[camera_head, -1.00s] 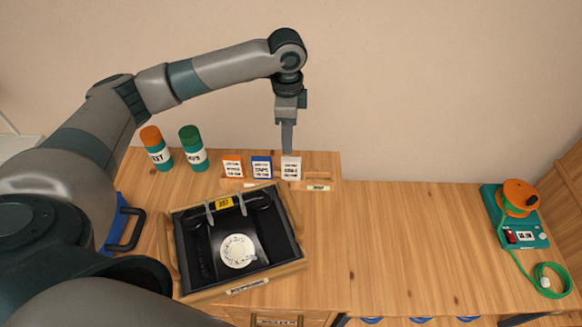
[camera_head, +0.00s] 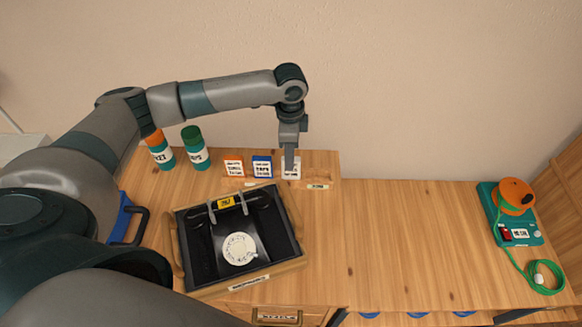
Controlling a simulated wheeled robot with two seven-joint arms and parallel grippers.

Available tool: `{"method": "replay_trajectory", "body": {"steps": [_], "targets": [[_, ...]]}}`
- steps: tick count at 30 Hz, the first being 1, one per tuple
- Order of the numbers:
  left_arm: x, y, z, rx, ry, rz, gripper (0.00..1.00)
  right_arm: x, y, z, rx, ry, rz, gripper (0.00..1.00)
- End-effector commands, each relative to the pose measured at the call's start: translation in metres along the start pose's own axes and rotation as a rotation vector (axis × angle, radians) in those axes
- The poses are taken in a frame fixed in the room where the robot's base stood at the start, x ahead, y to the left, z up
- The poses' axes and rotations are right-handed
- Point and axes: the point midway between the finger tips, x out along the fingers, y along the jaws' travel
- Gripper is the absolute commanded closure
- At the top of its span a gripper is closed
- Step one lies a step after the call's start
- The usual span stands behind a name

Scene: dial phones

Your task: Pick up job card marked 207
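Three small job cards stand upright in a row at the back of the wooden table: an orange-edged one (camera_head: 234,169), a blue-edged one (camera_head: 262,167) and a whitish one (camera_head: 291,173) at the right. Their print is too small for me to read a number. My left gripper (camera_head: 289,166) points down at the whitish card, its fingers overlapping the card's upper part. I see the fingers edge-on, so I cannot tell whether they are open, shut or touching the card. My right gripper is not in view.
A wooden tray (camera_head: 183,289) holds a black dial phone (camera_head: 238,247) with a yellow tag (camera_head: 226,202). An orange-capped bottle (camera_head: 160,152) and a green-capped bottle (camera_head: 195,149) stand left of the cards. A teal device with an orange reel (camera_head: 516,195) is far right. The table's middle right is clear.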

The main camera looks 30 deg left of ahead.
Motion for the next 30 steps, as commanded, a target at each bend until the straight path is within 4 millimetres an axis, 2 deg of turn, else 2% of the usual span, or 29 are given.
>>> {"method": "replay_trajectory", "body": {"steps": [2, 6, 9, 23, 24, 28, 30], "targets": [[0.006, 0.002, -0.004, 0.000, -0.001, 0.004, 0.64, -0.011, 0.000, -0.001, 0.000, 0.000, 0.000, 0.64], [0.025, 0.001, -0.003, -0.001, -0.002, 0.002, 0.64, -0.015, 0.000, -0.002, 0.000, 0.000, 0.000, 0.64], [0.031, 0.001, -0.003, 0.001, 0.000, 0.001, 0.64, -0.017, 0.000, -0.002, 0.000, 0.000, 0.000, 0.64], [0.033, 0.001, -0.003, 0.001, 0.000, 0.000, 0.64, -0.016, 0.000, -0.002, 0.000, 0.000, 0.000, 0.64], [0.033, 0.001, -0.003, 0.001, 0.000, 0.000, 0.66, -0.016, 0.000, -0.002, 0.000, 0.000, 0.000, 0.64], [0.033, 0.001, -0.003, 0.001, 0.000, 0.000, 0.98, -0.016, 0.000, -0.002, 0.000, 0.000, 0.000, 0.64], [0.033, 0.001, -0.003, 0.001, 0.000, 0.000, 1.00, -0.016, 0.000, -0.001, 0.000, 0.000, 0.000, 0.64]]}}
